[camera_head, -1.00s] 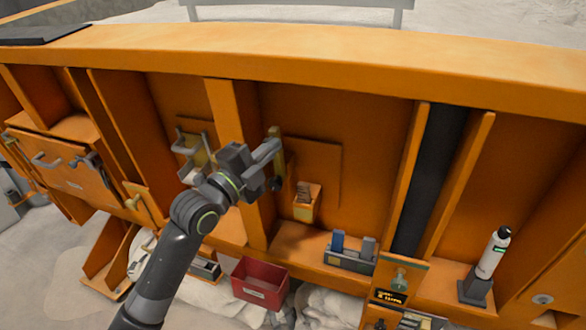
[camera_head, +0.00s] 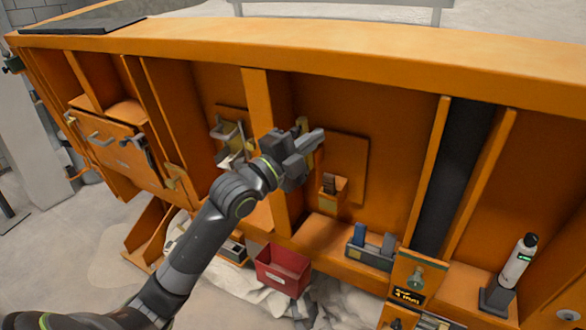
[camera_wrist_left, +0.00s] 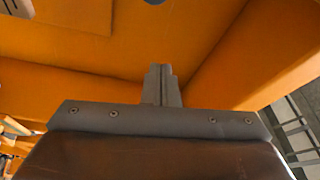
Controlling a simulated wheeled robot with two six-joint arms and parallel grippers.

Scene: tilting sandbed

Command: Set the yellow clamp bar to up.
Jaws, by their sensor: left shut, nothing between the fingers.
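A narrow yellow bar (camera_head: 309,160), which looks like the clamp bar, stands roughly upright on the orange panel. My left gripper (camera_head: 317,138) crosses in front of it and hides its middle; I cannot tell if they touch. Bits of yellow show above and below the gripper. The left gripper is shut and empty. In the left wrist view its fingertips (camera_wrist_left: 161,84) are together before bare orange panel, and the bar cannot be made out there. My right gripper is not in view.
A yellowish bracket with grey handles (camera_head: 232,138) is left of the upright rib (camera_head: 258,120). A small orange box (camera_head: 331,190) is right below the gripper. A red bin (camera_head: 283,270), a grey holder with blue pieces (camera_head: 371,248) and a white cylinder (camera_head: 518,262) sit lower down.

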